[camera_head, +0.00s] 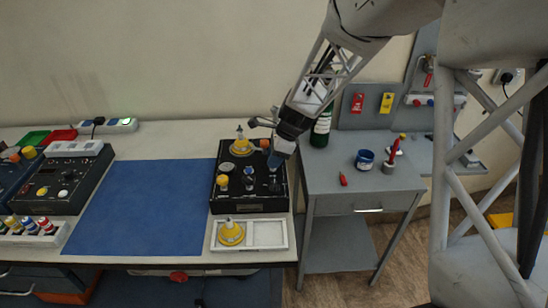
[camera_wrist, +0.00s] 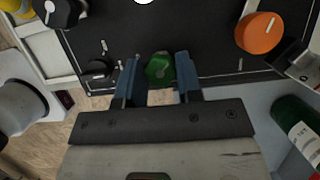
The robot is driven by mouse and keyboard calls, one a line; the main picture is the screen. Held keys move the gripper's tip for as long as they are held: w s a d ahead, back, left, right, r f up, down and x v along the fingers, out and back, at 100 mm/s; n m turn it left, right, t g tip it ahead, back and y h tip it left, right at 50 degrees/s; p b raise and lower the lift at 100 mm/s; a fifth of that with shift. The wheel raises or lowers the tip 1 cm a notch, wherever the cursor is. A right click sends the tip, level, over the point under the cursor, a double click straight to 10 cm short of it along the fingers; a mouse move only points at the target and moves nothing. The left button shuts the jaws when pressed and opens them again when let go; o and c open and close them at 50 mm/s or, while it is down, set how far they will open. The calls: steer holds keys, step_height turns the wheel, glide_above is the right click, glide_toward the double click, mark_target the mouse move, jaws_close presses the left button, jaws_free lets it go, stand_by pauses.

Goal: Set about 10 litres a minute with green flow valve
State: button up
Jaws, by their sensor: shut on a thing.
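The green flow valve (camera_wrist: 160,68) is a small round green knob on the black oxygen trainer panel. In the wrist view it sits between the two blue fingers of my gripper (camera_wrist: 160,80), which is shut on it. In the head view my gripper (camera_head: 279,156) reaches down to the right side of the black trainer box (camera_head: 250,207), and it hides the green valve there. An orange knob (camera_wrist: 260,33) with a pale pointer line is on the same panel. A black knob (camera_wrist: 98,69) lies to the left of the fingers. I cannot read any flow value.
A yellow mask (camera_head: 231,233) lies in a white tray in front of the box. A blue mat (camera_head: 140,207) is clear to the left.

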steer(key=shift+n, duration=0.4)
steer(key=n+g, duration=0.1)
steer(key=n, duration=0.2)
steer(key=n+g, duration=0.1)
steer(key=n, duration=0.2)
steer(key=shift+w+g+h, duration=0.15)
steer(key=shift+g+h, duration=0.15)
steer(key=shift+g, duration=0.1)
steer(key=n+h, duration=0.1)
steer(key=n, duration=0.2)
steer(key=n+g+h, duration=0.1)
steer(key=n, duration=0.2)
steer(key=shift+a+n, duration=0.1)
steer(key=shift+n, duration=0.2)
steer(key=n+h, duration=0.1)
steer(key=n, duration=0.2)
steer(key=shift+n+g, duration=0.3)
steer(key=shift+g, duration=0.1)
steer(key=n+h, duration=0.1)
steer(key=n, duration=0.2)
steer(key=shift+a+n+h, duration=0.15)
steer(key=shift+n+h, duration=0.25)
steer(key=n+h, duration=0.1)
steer(key=n, duration=0.2)
steer(key=n+t+h, duration=0.1)
steer(key=n, duration=0.2)
steer(key=o, duration=0.9)
